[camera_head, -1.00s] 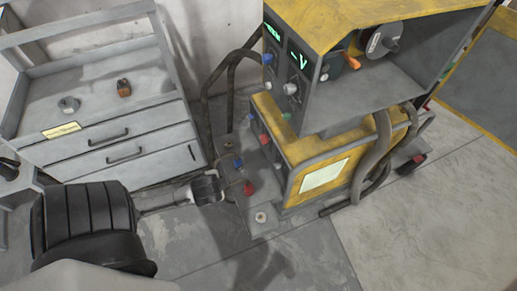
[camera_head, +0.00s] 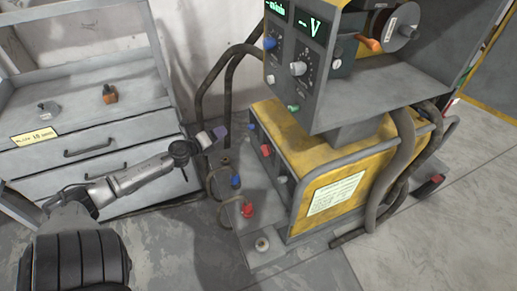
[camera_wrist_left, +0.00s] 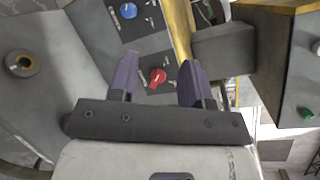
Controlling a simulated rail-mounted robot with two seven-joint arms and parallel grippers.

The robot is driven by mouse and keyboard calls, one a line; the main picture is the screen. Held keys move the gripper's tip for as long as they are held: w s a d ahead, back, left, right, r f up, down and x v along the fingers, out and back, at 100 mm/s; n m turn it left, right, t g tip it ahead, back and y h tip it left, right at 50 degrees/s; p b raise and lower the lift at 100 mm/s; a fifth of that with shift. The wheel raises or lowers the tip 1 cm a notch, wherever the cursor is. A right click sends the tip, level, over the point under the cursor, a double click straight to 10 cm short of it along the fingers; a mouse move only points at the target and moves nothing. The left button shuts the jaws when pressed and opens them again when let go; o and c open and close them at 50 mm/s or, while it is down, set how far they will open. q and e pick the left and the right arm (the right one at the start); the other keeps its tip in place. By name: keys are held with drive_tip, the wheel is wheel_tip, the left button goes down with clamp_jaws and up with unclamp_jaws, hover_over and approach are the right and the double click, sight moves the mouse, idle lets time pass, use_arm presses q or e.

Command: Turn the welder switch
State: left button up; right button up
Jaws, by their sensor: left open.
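The welder (camera_head: 335,185) has a yellow lower housing with a grey front panel. On that panel are a blue knob (camera_head: 250,127), a red switch (camera_head: 265,150) and a grey knob (camera_head: 281,179). My left gripper (camera_head: 213,136) is open and empty, to the left of this panel and apart from it. In the left wrist view, the red switch (camera_wrist_left: 157,76) shows between the two dark purple fingers (camera_wrist_left: 158,70), beyond their tips. The blue knob (camera_wrist_left: 128,10) sits above it there. My right gripper is not in view.
A grey upper unit (camera_head: 345,85) with displays and knobs overhangs the lower housing. Blue (camera_head: 236,181) and red (camera_head: 248,210) cable plugs sit low in front. Hoses (camera_head: 395,165) run down the right side. A drawer cabinet (camera_head: 85,130) stands at the left.

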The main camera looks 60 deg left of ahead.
use_arm(q)
drive_tip(key=d+f+m+g+h, duration=0.2)
drive_tip(key=d+f+m+h, duration=0.1)
drive_tip(key=d+m+h, duration=0.3)
drive_tip(key=b, duration=0.6)
approach(266, 150)
drive_tip(key=a+x, duration=0.1)
drive_tip(key=x, duration=0.4)
drive_tip(key=shift+w+a+f+b, duration=0.15)
drive_tip(key=shift+w+b, duration=0.1)
drive_tip(key=shift+w, duration=0.5)
drive_tip(key=shift+w+d+f+b, duration=0.15)
drive_tip(key=shift+w+b, duration=0.1)
drive_tip(key=shift+w, duration=0.5)
drive_tip(key=shift+a, duration=0.1)
clamp_jaws()
